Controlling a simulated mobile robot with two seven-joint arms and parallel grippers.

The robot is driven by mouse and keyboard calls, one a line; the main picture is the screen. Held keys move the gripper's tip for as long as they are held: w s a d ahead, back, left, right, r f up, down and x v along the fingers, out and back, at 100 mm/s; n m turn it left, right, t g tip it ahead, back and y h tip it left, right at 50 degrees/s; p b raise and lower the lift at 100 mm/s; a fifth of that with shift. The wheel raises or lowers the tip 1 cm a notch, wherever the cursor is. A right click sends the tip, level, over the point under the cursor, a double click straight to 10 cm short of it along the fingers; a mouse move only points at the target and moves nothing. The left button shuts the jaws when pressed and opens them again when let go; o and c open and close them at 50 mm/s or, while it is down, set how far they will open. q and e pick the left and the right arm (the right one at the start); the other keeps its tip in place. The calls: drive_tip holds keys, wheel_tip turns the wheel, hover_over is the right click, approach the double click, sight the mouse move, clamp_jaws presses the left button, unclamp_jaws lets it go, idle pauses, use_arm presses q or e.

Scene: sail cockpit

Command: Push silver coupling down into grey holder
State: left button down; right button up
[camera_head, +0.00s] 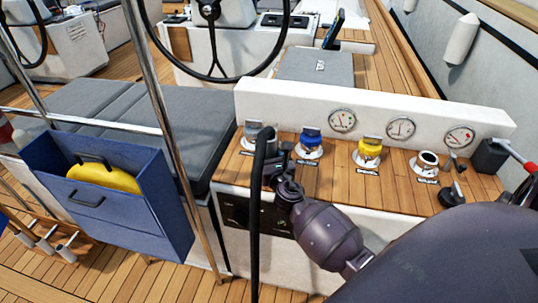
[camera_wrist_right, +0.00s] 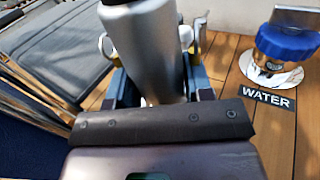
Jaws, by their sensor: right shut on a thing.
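The silver coupling (camera_wrist_right: 145,50) fills the middle of the right wrist view, between the fingers of my right gripper (camera_wrist_right: 155,90), which is shut on it. In the head view the black hose (camera_head: 257,210) arches over at this gripper (camera_head: 275,172) and hides most of the coupling. The grey holder (camera_head: 251,132) is at the left end of the wooden counter, right by my gripper. In the right wrist view the coupling covers most of it, so I cannot tell how deep the coupling sits. My left gripper is not in view.
To the right on the counter stand a blue-capped WATER fitting (camera_head: 310,142), a yellow-capped fitting (camera_head: 369,150) and a bare silver fitting (camera_head: 427,162). A white panel with gauges (camera_head: 400,127) rises behind. A steel rail (camera_head: 165,120) and a blue box (camera_head: 120,195) are left.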

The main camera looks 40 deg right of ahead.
drive_tip(key=o, duration=0.9)
drive_tip(key=shift+o, duration=0.2)
drive_tip(key=shift+f, duration=0.1)
drive_tip(key=v, duration=1.1)
drive_tip(key=shift+p, duration=0.35)
idle(0.3)
